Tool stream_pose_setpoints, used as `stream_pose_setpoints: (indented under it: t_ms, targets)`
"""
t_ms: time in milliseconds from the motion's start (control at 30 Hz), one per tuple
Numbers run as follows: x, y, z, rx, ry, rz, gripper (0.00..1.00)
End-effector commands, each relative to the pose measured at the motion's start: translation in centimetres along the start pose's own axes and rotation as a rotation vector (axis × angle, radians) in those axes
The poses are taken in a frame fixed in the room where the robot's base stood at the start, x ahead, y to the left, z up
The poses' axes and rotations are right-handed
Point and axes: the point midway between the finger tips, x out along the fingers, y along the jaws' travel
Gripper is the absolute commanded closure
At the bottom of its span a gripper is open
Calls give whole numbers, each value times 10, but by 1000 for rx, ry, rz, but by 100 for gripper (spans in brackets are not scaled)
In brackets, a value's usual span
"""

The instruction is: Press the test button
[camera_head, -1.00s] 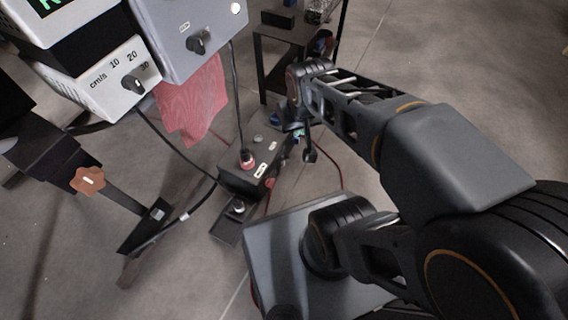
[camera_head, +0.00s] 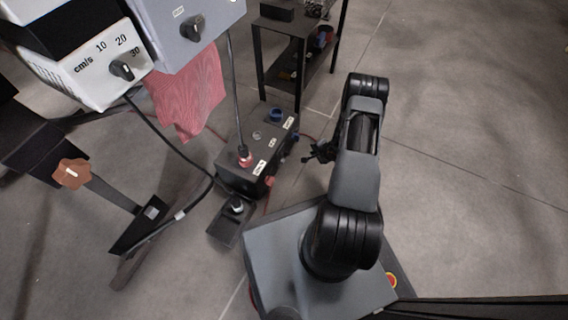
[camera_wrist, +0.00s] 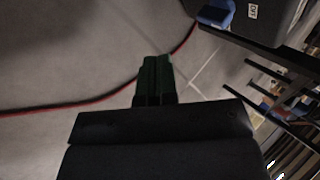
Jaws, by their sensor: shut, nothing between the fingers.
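A black control box (camera_head: 232,176) stands low in the middle of the head view, with small white labels on its top. A red part (camera_head: 244,158) with a cable and a blue round part (camera_head: 276,114) sit on the top; another blue part (camera_head: 295,138) is on its right side. I cannot read which is the test button. My gripper (camera_head: 318,154) is to the right of the box, apart from it. In the wrist view my gripper (camera_wrist: 155,66) is shut and empty, pointing over the floor. A blue part (camera_wrist: 214,14) on a dark box shows at upper right.
A black shelf stand (camera_head: 304,62) is behind the box. A red cloth (camera_head: 188,98) and grey panel (camera_head: 192,40) hang at upper left. A foot pedal (camera_head: 230,222) lies before the box. A red cable (camera_wrist: 92,99) crosses the floor. Floor at right is clear.

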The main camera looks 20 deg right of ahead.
Motion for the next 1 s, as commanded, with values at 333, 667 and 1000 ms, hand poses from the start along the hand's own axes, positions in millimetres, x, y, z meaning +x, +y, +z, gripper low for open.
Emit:
stream_pose_setpoints:
  t_ms: [333, 667, 1000]
  targets:
    - [38, 72, 43, 281, -168, -97, 100]
    - [40, 77, 48, 305, -184, -105, 100]
    - [46, 68, 53, 300, -185, -103, 100]
